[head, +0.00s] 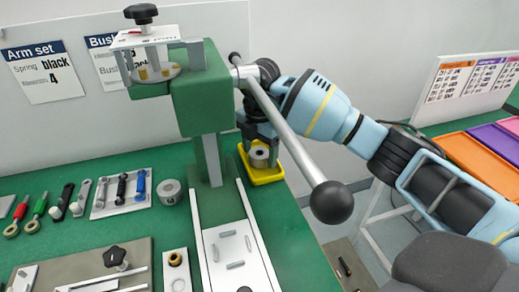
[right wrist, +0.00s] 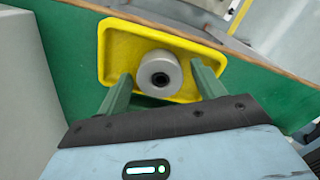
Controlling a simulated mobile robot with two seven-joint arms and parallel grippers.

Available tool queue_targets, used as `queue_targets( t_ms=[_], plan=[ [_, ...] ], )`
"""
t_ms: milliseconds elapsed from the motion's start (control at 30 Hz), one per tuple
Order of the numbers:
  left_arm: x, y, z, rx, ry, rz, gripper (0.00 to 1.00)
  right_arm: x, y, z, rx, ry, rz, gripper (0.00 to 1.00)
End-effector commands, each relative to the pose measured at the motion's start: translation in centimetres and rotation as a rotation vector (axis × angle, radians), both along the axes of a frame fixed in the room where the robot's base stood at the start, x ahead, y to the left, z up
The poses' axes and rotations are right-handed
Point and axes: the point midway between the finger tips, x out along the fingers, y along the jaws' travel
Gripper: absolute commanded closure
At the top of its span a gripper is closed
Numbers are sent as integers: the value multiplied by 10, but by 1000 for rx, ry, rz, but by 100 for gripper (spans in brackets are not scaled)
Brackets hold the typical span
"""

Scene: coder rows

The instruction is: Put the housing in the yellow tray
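The housing (head: 259,158), a grey cylinder with a dark centre hole, is within the yellow tray (head: 266,180) beside the green press in the head view. In the right wrist view the housing (right wrist: 160,68) stands end-up in the middle of the yellow tray (right wrist: 113,52) and appears to rest on its floor. My right gripper (right wrist: 162,80) is over the tray. Its two green fingers are spread on either side of the housing, with a visible gap on both sides. In the head view the right gripper (head: 260,139) is partly hidden by the press lever. My left gripper is not in view.
The green press (head: 203,100) stands left of the tray, and its long lever with a black ball (head: 331,202) reaches across in front. Another grey cylinder (head: 170,191) stands on the green table. Several tools lie further left. Coloured trays (head: 478,160) are at the right.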

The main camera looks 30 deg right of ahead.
Motion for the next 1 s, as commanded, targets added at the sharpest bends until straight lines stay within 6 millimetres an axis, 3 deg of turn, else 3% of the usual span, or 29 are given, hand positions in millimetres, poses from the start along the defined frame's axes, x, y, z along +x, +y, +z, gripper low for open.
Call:
queue_targets(
  t_ms=[367, 800, 1000],
  plan=[
    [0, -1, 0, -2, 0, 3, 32, 1, 0, 7, 1, -3, 0, 32],
    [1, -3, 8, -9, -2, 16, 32, 1, 0, 88, 1, -4, -1, 32],
    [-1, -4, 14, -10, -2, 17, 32, 0, 0, 115, 1, -3, 0, 32]
  ],
)
